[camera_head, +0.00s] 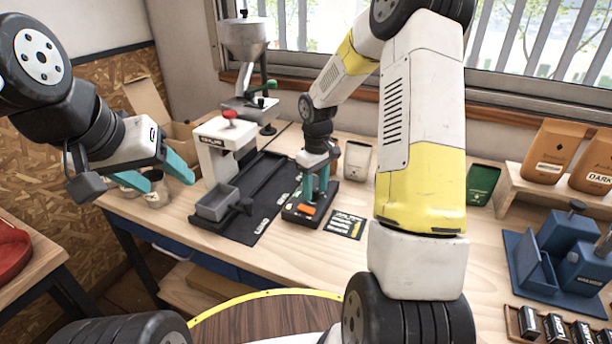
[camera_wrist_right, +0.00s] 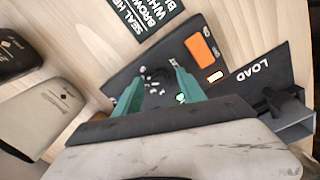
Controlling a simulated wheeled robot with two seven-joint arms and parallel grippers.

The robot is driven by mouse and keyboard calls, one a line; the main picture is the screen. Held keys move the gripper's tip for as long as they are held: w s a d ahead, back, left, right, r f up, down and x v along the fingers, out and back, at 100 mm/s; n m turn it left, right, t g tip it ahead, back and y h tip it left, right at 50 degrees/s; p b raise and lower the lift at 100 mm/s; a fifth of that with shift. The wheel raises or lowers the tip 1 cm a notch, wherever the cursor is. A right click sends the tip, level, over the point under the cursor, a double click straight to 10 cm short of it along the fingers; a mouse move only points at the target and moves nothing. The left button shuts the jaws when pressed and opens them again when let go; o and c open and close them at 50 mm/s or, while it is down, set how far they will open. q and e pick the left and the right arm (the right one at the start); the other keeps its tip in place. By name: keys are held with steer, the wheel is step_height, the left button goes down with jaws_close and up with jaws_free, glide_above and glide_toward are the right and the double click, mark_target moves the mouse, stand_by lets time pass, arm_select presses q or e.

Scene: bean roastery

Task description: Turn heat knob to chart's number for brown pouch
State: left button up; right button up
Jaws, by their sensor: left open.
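The sealer's dark control panel (camera_head: 297,214) stands on the bench with an orange button (camera_wrist_right: 201,48). My right gripper (camera_head: 321,196) points down over it. In the right wrist view its teal fingers (camera_wrist_right: 158,73) are apart, with the small dark heat knob and white dial marks between or just beyond the tips. Contact and the knob's setting cannot be told. The chart (camera_head: 345,224) lies beside the panel; in the wrist view (camera_wrist_right: 147,14) it is cut off, with "SEAL HE" and "BROWN" readable but no number. My left gripper (camera_head: 171,178) is open and empty at the bench's left end.
A pale pouch (camera_head: 357,160) and a green pouch (camera_head: 482,185) stand at the back; a dark pouch (camera_wrist_right: 17,56) shows in the wrist view. Orange-brown bags (camera_head: 552,151) stand on a shelf. A grey tray (camera_head: 217,202) is left of the panel. A blue machine (camera_head: 571,250) is at right.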

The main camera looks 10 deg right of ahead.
mark_target(316, 190)
steer(key=shift+r, duration=3.9)
steer(key=shift+r, duration=0.1)
